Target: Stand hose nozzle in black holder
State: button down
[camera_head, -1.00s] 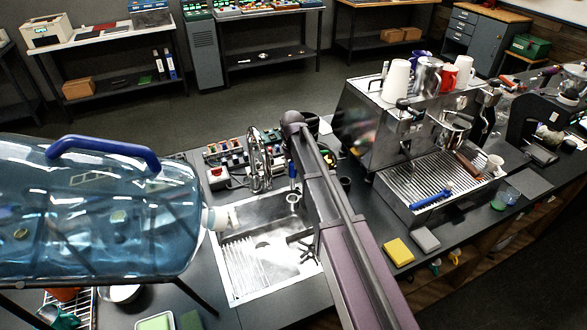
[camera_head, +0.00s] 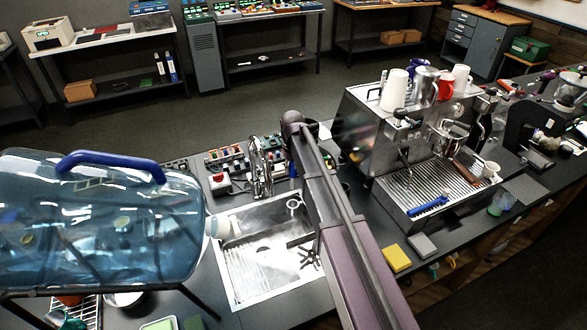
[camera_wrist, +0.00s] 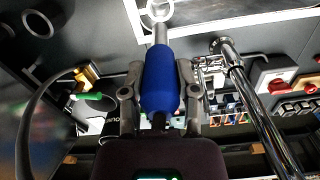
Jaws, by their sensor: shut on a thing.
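The hose nozzle has a blue grip (camera_wrist: 160,82) and a grey metal tip pointing toward the top of the wrist view. My gripper (camera_wrist: 160,92) is shut around the blue grip, one finger on each side. In the head view my arm mostly hides the gripper, and a bit of blue shows beside it (camera_head: 293,170). A dark round, ring-like opening (camera_wrist: 38,24) at the upper left of the wrist view may be the black holder, but I cannot tell for sure. The nozzle is apart from it.
The chrome faucet (camera_head: 262,165) stands close by, right of the nozzle in the wrist view (camera_wrist: 255,105). The sink (camera_head: 260,262) lies below. The espresso machine (camera_head: 400,135) is to the right, a large water jug (camera_head: 100,220) to the left. A red button box (camera_head: 219,183) is behind.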

jog(key=shift+r+p, duration=1.15)
jog(key=shift+r, duration=0.2)
jog(key=shift+f, duration=0.15)
notch_tip(320, 180, down, 4)
jog(key=b, duration=0.4)
jog(key=shift+f+b, duration=0.15)
jog(key=shift+b, duration=0.15)
jog(key=shift+s, duration=0.2)
